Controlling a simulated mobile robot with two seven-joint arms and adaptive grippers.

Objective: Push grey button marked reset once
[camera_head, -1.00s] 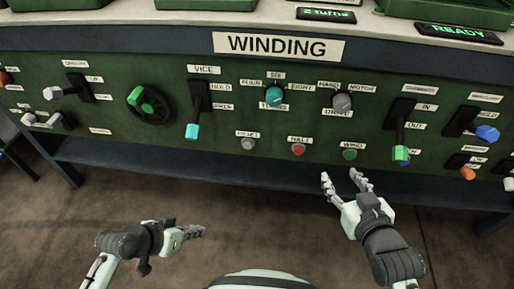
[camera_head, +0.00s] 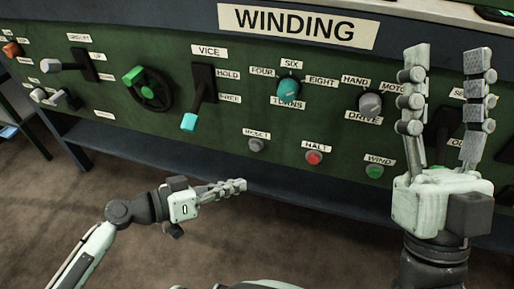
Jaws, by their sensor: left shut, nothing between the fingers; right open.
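The grey reset button (camera_head: 256,145) sits low on the green panel, under a small white label (camera_head: 257,134) whose print is blurred. My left gripper (camera_head: 241,185) is shut and empty, below the grey button and apart from it, with its fingers pointing right. My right gripper (camera_head: 449,60) is open and empty, raised in front of the right part of the panel with its fingers pointing up. It hides some of the controls there.
A red halt button (camera_head: 313,158) and a green wind button (camera_head: 374,172) are to the right of the grey one. Above are a teal knob (camera_head: 289,89), a grey knob (camera_head: 370,103) and a teal-handled vice lever (camera_head: 190,122). A green-and-black handwheel (camera_head: 149,91) is further left.

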